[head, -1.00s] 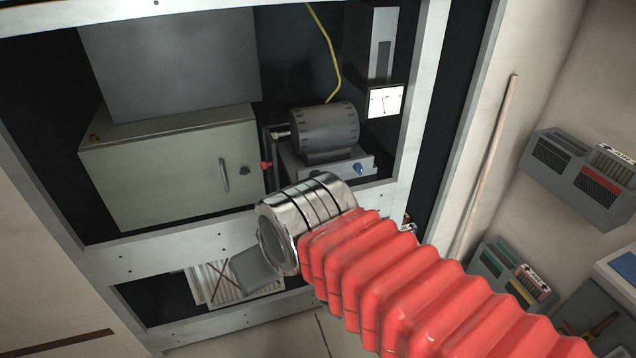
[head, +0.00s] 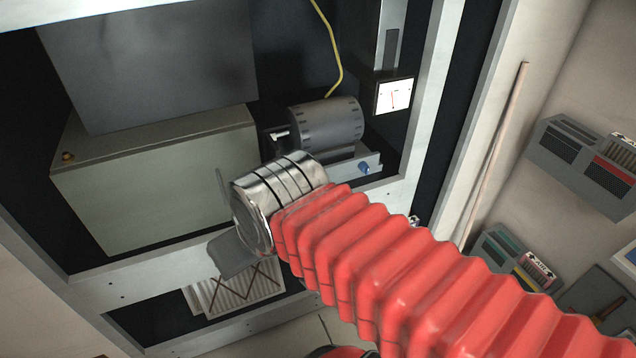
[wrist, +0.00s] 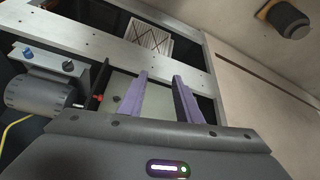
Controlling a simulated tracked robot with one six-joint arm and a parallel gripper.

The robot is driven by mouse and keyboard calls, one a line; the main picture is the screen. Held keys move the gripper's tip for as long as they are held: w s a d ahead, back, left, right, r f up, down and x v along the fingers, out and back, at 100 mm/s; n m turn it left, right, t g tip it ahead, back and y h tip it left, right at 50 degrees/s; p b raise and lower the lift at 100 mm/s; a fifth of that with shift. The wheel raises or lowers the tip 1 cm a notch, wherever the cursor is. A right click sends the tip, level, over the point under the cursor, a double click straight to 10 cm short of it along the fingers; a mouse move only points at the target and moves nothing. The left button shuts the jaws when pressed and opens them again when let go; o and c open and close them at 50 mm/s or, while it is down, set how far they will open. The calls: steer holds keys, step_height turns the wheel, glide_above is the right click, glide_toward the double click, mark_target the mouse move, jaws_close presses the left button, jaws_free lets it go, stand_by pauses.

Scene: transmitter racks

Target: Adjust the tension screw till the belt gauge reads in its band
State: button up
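The belt gauge (head: 394,95) is a small white dial with a thin red needle near upright; its band is too small to make out. A grey motor (head: 325,122) sits left of it on a pale bracket with a blue knob (head: 365,168). The wrist view shows the blue knob (wrist: 28,52), a dark knob (wrist: 68,66) and a red-tipped part (wrist: 98,98) beside a black bar. I cannot tell which is the tension screw. My gripper (wrist: 160,80) has two purple fingers, apart and empty, in front of the cabinet, right of the motor in the wrist view.
A beige cabinet (head: 160,190) fills the rack's left bay under a dark grey box (head: 150,70). The rack's pale front rails (head: 150,268) run below. A yellow cable (head: 333,60) hangs behind the motor. Grey boxes (head: 580,165) are on the right wall.

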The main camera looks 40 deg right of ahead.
steer(key=shift+o, duration=0.5)
steer(key=shift+w, duration=0.1)
steer(key=shift+o, duration=0.7)
steer(key=shift+w+d, duration=0.1)
steer(key=o, duration=0.3)
steer(key=w+d+f, duration=0.1)
steer(key=w+d, duration=0.2)
steer(key=w+d+f+t+h, duration=0.1)
steer(key=w+d, duration=0.3)
steer(key=w+d+f+m+h, duration=0.1)
steer(key=w+d+f, duration=0.1)
steer(key=w+d, duration=0.1)
steer(key=shift+w+d+f+t, duration=0.1)
steer(key=shift+w+d+t, duration=0.05)
steer(key=shift+w+t, duration=0.2)
steer(key=w+d+f+t+h, duration=0.1)
steer(key=w+d+f+t, duration=0.15)
steer(key=d+f, duration=0.7)
steer(key=w+d+f+t+h, duration=0.1)
steer(key=w+d+f, duration=0.3)
steer(key=d+f, duration=0.55)
steer(key=shift+s+d+f+m+t+h, duration=0.2)
steer(key=shift+s+d+f+m+t, duration=0.15)
steer(key=shift+s+d+t, duration=0.55)
steer(key=shift+s+d+f+m+t+h, duration=0.2)
steer(key=shift+s+d+m+t, duration=0.25)
steer(key=shift+s+t, duration=0.8)
steer(key=shift+s+d+f+m+t+h, duration=0.2)
steer(key=shift+s+d+f+m+t, duration=0.15)
steer(key=shift+s+d+t, duration=0.55)
